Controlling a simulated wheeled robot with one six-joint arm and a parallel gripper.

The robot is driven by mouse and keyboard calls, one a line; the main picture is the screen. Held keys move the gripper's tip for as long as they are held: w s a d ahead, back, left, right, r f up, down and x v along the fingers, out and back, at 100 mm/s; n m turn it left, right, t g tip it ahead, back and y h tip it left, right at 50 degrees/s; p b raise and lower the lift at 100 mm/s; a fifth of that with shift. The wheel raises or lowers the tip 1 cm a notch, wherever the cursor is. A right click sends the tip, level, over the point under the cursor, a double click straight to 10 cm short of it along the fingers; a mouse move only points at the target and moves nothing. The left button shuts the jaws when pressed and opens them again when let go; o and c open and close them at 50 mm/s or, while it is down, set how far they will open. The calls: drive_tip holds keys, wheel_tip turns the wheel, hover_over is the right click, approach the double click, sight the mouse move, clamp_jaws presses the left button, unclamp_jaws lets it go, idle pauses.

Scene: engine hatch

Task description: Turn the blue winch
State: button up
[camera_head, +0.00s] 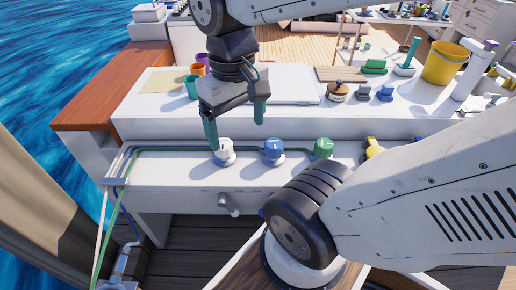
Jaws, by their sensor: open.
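The blue winch (273,152) stands upright on the white ledge, in a row with other winches. My gripper (236,126) points down with its two green fingers spread apart and nothing between them. It hangs above and to the left of the blue winch. Its left finger tip is close to the top of the white winch (224,153); I cannot tell if they touch. Its right finger is higher in the picture, up and left of the blue winch.
A green winch (323,148) and a yellow winch (373,149) stand to the right. A green rope (165,148) runs along the ledge. Cups, including a teal cup (191,87), stand behind my gripper. A yellow bucket (444,63) is at the right back.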

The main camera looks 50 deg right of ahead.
drive_tip(key=w+d+f+m+g+y, duration=0.1)
drive_tip(key=w+d+f, duration=0.2)
drive_tip(key=d+f, duration=0.2)
drive_tip(key=w+d+f+m+g, duration=0.1)
drive_tip(key=w+d+f+m, duration=0.15)
drive_tip(key=d+f, duration=0.3)
drive_tip(key=n+t+h, duration=0.1)
drive_tip(key=n+t, duration=0.1)
drive_tip(key=n, duration=0.1)
hover_over(274, 143)
wheel_tip(274, 143, down, 16)
drive_tip(key=shift+f, duration=0.2)
wheel_tip(274, 143, down, 8)
drive_tip(key=shift+r, duration=0.2)
drive_tip(key=shift+c, duration=0.4)
drive_tip(key=c, duration=0.9)
